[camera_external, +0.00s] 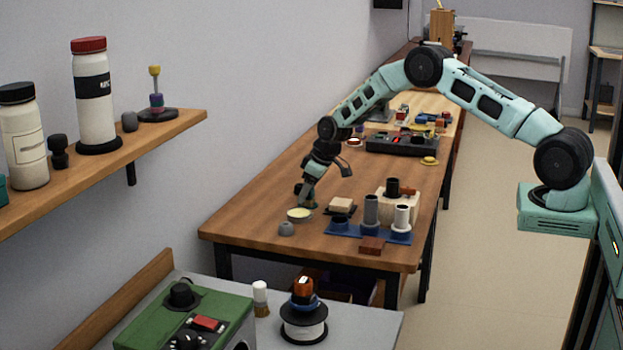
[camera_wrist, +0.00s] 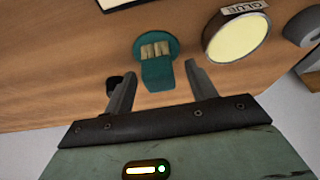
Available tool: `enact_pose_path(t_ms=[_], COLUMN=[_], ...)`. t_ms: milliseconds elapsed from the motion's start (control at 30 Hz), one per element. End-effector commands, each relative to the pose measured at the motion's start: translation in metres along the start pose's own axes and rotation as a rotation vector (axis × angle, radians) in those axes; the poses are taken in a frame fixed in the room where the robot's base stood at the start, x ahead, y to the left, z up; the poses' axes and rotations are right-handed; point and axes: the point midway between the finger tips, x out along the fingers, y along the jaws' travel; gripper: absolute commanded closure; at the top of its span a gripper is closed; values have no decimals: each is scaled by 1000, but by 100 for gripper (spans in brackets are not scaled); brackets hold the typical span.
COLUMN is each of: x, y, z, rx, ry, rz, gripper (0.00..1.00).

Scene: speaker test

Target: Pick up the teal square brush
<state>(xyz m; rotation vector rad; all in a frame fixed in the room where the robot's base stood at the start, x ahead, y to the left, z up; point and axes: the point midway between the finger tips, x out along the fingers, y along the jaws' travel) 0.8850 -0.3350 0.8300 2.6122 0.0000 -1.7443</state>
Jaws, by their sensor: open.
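The teal brush (camera_wrist: 157,72) lies on the wooden table in the wrist view, with a rounded teal part, pale bristles and a flat teal tab towards me. My gripper (camera_wrist: 160,72) is open, its two fingers on either side of the tab with visible gaps. The fingers look apart from the brush; their height above it is hard to tell. In the outside view my gripper (camera_external: 322,186) points down over the table's near left part. There the brush is mostly hidden by the fingers and cannot be made out clearly.
A round glue tin (camera_wrist: 238,38) stands close right of the brush. A small black thing (camera_wrist: 113,84) is by the left finger. A beige block on a dark base (camera_external: 341,205) and a blue stand with cylinders (camera_external: 369,230) are nearby. Bare tabletop lies left of the brush.

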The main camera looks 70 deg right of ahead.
Motion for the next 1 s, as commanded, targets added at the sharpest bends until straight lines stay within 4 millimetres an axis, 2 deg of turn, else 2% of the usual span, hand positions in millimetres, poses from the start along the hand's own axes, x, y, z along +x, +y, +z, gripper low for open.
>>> enact_pose_path(t_ms=[33, 200, 567, 667, 1000], x=[0, 0, -5, -17, -75], y=[0, 0, 0, 0, 0], z=[0, 0, -2, -8, -32], rx=[0, 0, 0, -1, -1], ry=[0, 0, 1, 4, 2], rz=[0, 0, 0, 1, 1], gripper=[44, 91, 92, 92, 92])
